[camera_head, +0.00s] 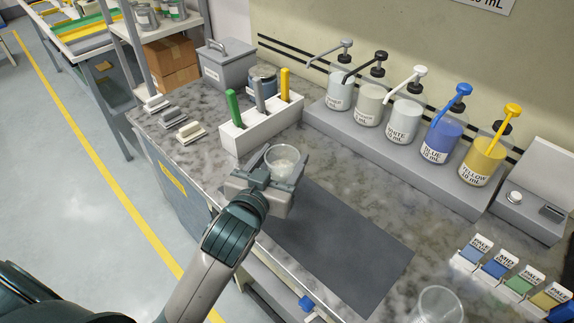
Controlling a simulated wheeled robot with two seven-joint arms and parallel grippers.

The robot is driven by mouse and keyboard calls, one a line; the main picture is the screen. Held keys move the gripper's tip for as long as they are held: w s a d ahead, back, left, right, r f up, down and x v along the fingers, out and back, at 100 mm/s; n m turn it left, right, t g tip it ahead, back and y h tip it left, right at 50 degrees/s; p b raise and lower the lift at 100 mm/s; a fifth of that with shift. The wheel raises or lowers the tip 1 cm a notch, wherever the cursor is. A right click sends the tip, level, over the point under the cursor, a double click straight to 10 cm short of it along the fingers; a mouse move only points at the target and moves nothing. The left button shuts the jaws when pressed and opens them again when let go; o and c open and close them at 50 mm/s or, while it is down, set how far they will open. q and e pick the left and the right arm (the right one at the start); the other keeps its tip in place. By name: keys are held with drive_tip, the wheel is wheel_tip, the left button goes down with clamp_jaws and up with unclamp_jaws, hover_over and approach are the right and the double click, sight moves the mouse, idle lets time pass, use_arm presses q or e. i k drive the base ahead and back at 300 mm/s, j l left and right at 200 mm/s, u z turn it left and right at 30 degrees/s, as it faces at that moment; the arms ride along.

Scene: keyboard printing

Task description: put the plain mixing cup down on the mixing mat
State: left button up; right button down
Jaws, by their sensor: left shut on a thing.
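The plain mixing cup (283,158) is clear, looks upright and has something pale in its bottom. My left gripper (276,178) is shut on it, near the far left end of the dark grey mixing mat (340,255). The cup appears raised in front of the white tool holder, though its exact height over the counter is hard to tell. The gripper hides its near lower side. The visible part of the mat is bare. My right gripper is not in view.
The white holder (262,130) with green, grey and yellow handled tools stands just behind the cup. Several pump bottles (404,122) line the back. Another clear cup (437,306) stands at the bottom right, near labelled colour cards (494,270). Small white-grey blocks (190,132) lie at left.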

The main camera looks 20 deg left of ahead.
sight(347, 249)
drive_tip(key=k+l, duration=0.15)
drive_tip(key=k, duration=0.7)
drive_tip(key=k+l, duration=0.1)
drive_tip(key=k, duration=0.7)
drive_tip(key=z, duration=1.15)
